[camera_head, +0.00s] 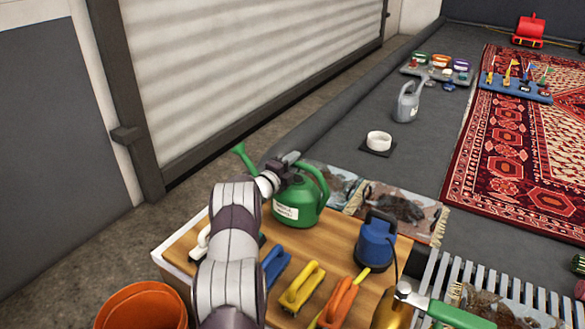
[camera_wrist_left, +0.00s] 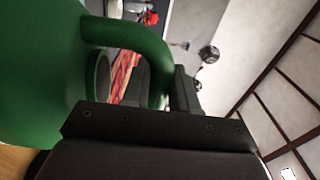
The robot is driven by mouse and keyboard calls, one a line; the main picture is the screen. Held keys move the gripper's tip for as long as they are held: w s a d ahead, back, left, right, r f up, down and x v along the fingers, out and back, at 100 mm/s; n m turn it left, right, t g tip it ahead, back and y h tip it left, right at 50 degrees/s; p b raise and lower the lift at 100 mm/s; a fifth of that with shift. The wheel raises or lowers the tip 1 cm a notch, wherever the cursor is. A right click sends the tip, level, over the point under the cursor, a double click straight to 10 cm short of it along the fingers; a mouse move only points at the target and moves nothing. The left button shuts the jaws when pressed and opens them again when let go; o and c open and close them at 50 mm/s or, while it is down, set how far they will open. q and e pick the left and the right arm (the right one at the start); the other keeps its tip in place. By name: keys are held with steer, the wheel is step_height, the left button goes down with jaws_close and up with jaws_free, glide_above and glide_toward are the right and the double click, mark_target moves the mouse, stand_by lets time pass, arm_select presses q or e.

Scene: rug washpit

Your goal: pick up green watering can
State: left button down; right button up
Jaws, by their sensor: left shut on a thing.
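The green watering can (camera_head: 297,207) with a white label is upright at the back of the wooden-topped table (camera_head: 335,240), its spout pointing up and left. I cannot tell whether its base touches the wood. My left gripper (camera_head: 284,166) is at the top of the can and shut on its handle. In the left wrist view, the can's green body (camera_wrist_left: 40,70) fills the left side. Its curved handle (camera_wrist_left: 150,48) runs down behind my dark gripper (camera_wrist_left: 172,108), which hides the grip itself. My right gripper is not in view.
Blue, yellow and orange-handled tools (camera_head: 302,287) and a blue pump (camera_head: 376,240) stand on the table near the can. An orange bucket (camera_head: 142,308) is at front left. A grey watering can (camera_head: 407,102) stands on the floor behind, beside a patterned red rug (camera_head: 510,150).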

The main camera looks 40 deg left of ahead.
arm_select(q)
step_height(320, 180, up, 2)
steer(key=shift+r+p, duration=0.1)
steer(key=shift+p, duration=0.3)
steer(key=d+r+p, duration=0.4)
steer(key=d+r, duration=0.2)
steer(key=d, duration=0.5)
steer(key=shift+s+d+r+p, duration=0.3)
steer(key=shift+s+p, duration=0.1)
steer(key=c, duration=1.8)
jaws_free()
steer(key=shift+c, duration=0.2)
jaws_close()
